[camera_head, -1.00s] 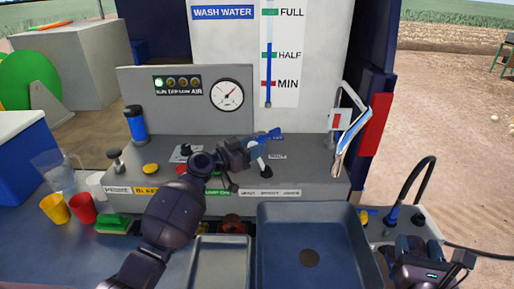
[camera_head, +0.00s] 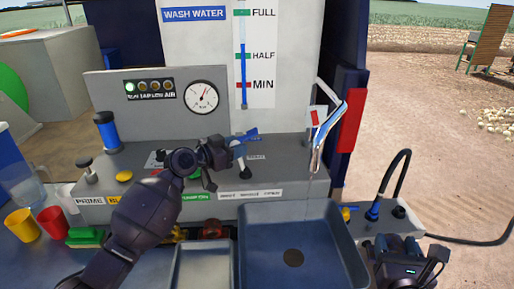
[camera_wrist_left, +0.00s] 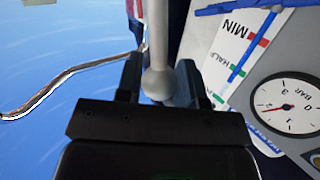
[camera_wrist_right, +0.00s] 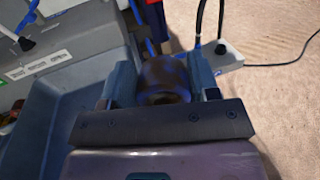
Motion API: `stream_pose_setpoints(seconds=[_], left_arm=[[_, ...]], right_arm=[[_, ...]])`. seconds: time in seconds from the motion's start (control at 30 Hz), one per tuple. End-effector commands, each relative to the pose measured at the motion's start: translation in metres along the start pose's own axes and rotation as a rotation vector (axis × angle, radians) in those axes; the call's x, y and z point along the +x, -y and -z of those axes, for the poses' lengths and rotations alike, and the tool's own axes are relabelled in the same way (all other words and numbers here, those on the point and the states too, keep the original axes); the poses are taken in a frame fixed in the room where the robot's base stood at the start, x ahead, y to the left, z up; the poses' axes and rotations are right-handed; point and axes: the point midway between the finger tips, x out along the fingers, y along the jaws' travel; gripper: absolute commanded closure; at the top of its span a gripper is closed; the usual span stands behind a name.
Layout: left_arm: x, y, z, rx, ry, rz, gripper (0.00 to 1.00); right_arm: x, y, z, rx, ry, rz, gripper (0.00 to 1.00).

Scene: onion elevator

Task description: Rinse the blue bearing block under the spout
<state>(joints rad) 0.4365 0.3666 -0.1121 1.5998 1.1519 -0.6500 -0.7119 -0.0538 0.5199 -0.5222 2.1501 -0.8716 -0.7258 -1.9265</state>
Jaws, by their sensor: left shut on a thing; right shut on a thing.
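The chrome spout (camera_head: 328,130) rises at the right of the wash station, its tip above the blue-grey basin (camera_head: 345,240). My left gripper (camera_head: 240,140) is on the grey lever (camera_head: 241,164) of the panel. In the left wrist view the jaws are shut around the lever's shaft and round knob (camera_wrist_left: 159,80). My right gripper (camera_head: 425,268) is low at the right, beside the basin and apart from the spout. In the right wrist view it is shut on a brown, dirty-looking round bearing block (camera_wrist_right: 165,78). Its blue colour hardly shows, and the head view hides it.
A pressure gauge (camera_head: 201,97) and a water-level scale (camera_head: 256,60) are above the panel. Cups, including a red one (camera_head: 52,221), and a green sponge (camera_head: 86,237) stand at the left. A black hose (camera_head: 395,177) arches up at the right, close to my right gripper.

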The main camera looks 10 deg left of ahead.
Motion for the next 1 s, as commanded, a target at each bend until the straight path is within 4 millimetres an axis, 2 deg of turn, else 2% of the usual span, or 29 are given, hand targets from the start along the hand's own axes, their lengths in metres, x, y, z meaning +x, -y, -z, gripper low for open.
stream_pose_setpoints(seconds=[0.2, 0.23, 0.4, 0.77, 0.87, 1.0], left_arm=[[0.000, 0.000, 0.000, -0.002, -0.001, -0.001, 1.00], [0.000, 0.000, 0.000, -0.002, -0.001, -0.001, 0.62], [0.000, 0.000, 0.000, -0.002, -0.001, -0.001, 0.40], [-0.006, 0.001, -0.001, -0.001, 0.000, 0.001, 0.40], [-0.017, 0.001, -0.001, 0.000, 0.000, 0.001, 0.40], [-0.041, 0.001, -0.003, 0.001, 0.002, 0.002, 0.40]], right_arm=[[0.000, 0.000, -0.001, 0.000, 0.002, 0.000, 0.83], [0.000, 0.000, -0.001, 0.000, 0.002, 0.000, 0.83], [0.000, 0.000, -0.001, 0.000, 0.002, 0.000, 0.83], [0.000, 0.000, 0.000, 0.000, 0.002, 0.000, 0.83], [0.000, 0.000, 0.002, 0.000, 0.001, 0.000, 0.83], [0.000, 0.000, 0.005, 0.000, 0.000, 0.000, 0.83]])
